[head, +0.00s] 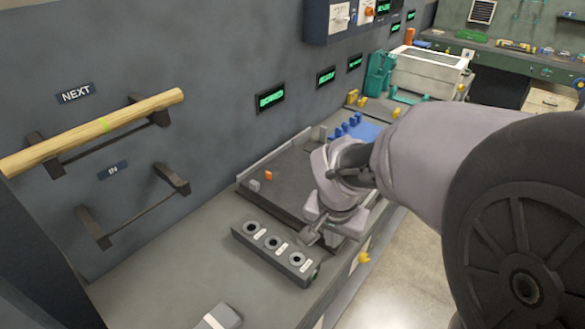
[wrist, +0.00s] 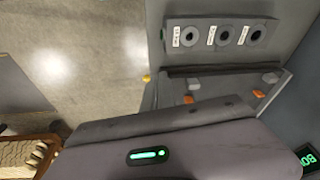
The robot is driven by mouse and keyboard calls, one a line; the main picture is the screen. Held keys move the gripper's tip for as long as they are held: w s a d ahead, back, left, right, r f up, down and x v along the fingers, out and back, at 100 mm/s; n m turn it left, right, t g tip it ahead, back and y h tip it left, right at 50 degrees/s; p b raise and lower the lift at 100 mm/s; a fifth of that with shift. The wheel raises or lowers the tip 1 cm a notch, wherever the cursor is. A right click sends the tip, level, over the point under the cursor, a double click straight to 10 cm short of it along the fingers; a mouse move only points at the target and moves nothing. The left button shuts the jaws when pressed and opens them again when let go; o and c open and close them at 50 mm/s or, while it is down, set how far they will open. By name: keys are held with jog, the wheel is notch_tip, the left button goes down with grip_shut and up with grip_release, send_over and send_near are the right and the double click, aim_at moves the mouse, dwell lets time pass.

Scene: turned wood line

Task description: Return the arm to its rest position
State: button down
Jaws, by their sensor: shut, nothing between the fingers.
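My arm reaches in from the right of the head view, and its end hangs over the front of a dark tray (head: 283,192) on the bench. My gripper (head: 309,238) is shut and empty, just behind and right of a grey block with three round holes (head: 273,243). Whether it touches anything below is unclear. In the wrist view the same block (wrist: 222,34) lies at the upper right, apart from the gripper. My own wrist housing with a green light fills the bottom of that view, and the fingertips are hard to make out there.
A wooden rod (head: 92,131) lies on the upper wall brackets; the lower bracket (head: 135,208) is empty. Small orange and grey pieces lie in the tray. A grey box (head: 218,317) sits at the front. A white-lidded machine (head: 428,70) stands farther back. Open floor lies right of the bench.

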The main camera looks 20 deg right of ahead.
jog(key=s+a+r+n+t+y, duration=0.3)
jog(key=s+a+r, duration=0.6)
jog(key=s, duration=0.3)
jog(key=shift+s+a+r+n, duration=0.25)
jog(key=shift+a+n, duration=0.05)
jog(key=shift+n, duration=0.3)
